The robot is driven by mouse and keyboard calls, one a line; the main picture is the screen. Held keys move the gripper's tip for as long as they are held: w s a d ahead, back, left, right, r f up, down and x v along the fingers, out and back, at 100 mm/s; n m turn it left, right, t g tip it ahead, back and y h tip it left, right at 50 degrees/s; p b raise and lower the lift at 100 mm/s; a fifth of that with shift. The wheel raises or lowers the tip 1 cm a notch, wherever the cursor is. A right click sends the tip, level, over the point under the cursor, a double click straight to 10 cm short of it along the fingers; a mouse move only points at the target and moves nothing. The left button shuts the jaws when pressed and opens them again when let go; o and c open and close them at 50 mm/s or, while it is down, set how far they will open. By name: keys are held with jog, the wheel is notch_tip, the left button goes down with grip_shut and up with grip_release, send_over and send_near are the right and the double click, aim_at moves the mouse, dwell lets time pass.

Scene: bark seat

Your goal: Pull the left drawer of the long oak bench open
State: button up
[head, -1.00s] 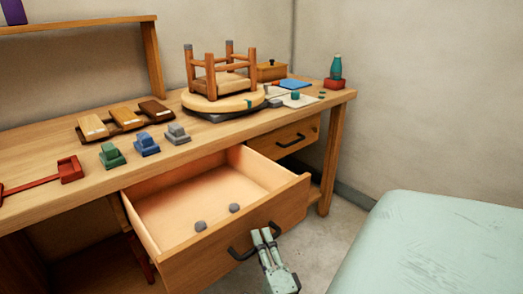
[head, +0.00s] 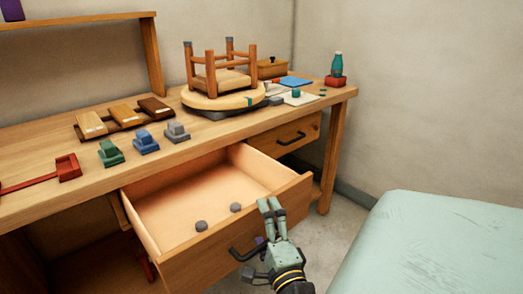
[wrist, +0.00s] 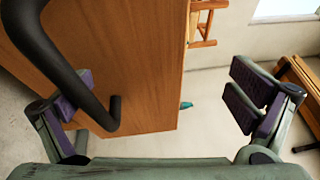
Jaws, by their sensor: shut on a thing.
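The left drawer (head: 203,262) of the long oak bench (head: 50,194) stands well out, with two small grey round pieces (head: 218,217) inside. Its dark handle (head: 236,254) is on the front; it also shows large at the left of the wrist view (wrist: 55,62). My gripper (head: 265,222) is at the right end of this handle. The exact contact is hidden.
The right drawer (head: 275,144) is shut. On the bench top are an upturned stool (head: 232,80), coloured blocks (head: 146,142) and a teal bottle (head: 337,64). A pale green surface (head: 440,240) stands at the right. Bare floor (head: 330,240) lies between.

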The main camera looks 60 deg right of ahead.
jog(key=shift+s+a+r, duration=0.2)
jog(key=shift+r, duration=0.6)
jog(key=shift+s+a+f, duration=0.2)
jog(key=shift+s+f, duration=0.1)
jog(key=shift+s, duration=0.1)
jog(key=shift+c, duration=0.2)
jog(key=shift+b+v, duration=0.45)
jog(key=shift+v, duration=0.4)
jog(key=c, duration=0.4)
jog(key=shift+f+v, duration=0.15)
jog(key=shift+v, duration=0.6)
jog(key=shift+f+v, duration=0.15)
jog(key=shift+v, duration=0.6)
jog(key=shift+c, duration=0.7)
jog(key=shift+s+a, duration=0.1)
jog(key=shift+s, duration=0.2)
jog(key=shift+c, duration=0.3)
jog(key=shift+s+a+r, duration=0.15)
jog(key=shift+s+a, duration=0.15)
jog(key=shift+s, duration=0.05)
jog(key=c, duration=0.5)
jog(key=s+a, duration=0.1)
jog(key=s+a+f+p, duration=0.2)
jog(key=shift+s, duration=0.4)
jog(key=shift+a+f+p, duration=0.1)
jog(key=shift+p, duration=0.25)
